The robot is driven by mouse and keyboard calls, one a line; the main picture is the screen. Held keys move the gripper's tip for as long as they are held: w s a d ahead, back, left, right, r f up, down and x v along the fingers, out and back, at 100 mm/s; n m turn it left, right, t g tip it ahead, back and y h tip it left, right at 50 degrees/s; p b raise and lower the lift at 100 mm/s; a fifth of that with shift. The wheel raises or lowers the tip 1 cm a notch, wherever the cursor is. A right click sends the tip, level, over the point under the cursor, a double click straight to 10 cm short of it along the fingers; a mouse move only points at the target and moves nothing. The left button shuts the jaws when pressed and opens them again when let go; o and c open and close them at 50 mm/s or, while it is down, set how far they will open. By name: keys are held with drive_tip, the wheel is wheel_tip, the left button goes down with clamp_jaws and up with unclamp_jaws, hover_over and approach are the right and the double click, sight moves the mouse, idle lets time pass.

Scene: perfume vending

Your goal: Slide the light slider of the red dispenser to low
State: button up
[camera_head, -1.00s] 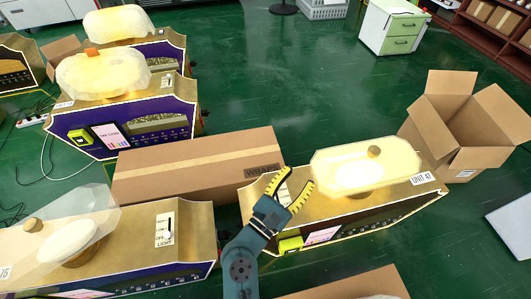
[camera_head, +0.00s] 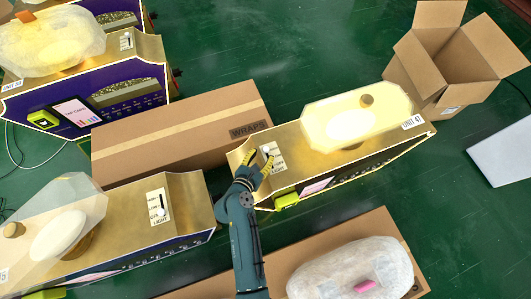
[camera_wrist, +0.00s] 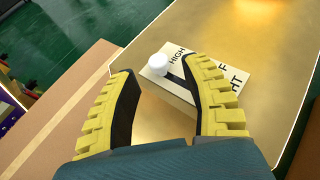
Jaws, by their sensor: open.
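The dispenser marked UNIT 47 (camera_head: 300,145) has a gold top, a glowing bottle-shaped lamp and a dark front; I cannot make out red on it. Its light plate (camera_head: 279,160) lies at the left of the top. In the wrist view the plate (camera_wrist: 184,88) reads HIGH, with other words partly hidden by a finger. The white slider knob (camera_wrist: 156,63) stands at the HIGH end of a dark slot. My gripper (camera_head: 257,161) is open above the plate. In the wrist view its yellow fingertips (camera_wrist: 165,72) lie either side of the knob, with no clear contact.
A long WRAPS carton (camera_head: 180,130) lies behind and left of this dispenser. Another gold-topped dispenser (camera_head: 130,205) stands at the lower left. A carton (camera_head: 400,240) with a wrapped bottle (camera_head: 350,270) is in front. An open box (camera_head: 440,60) stands at the upper right.

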sight(265, 150)
drive_tip(key=b+x, duration=0.1)
drive_tip(key=x, duration=0.3)
drive_tip(key=shift+w+r, duration=0.1)
clamp_jaws()
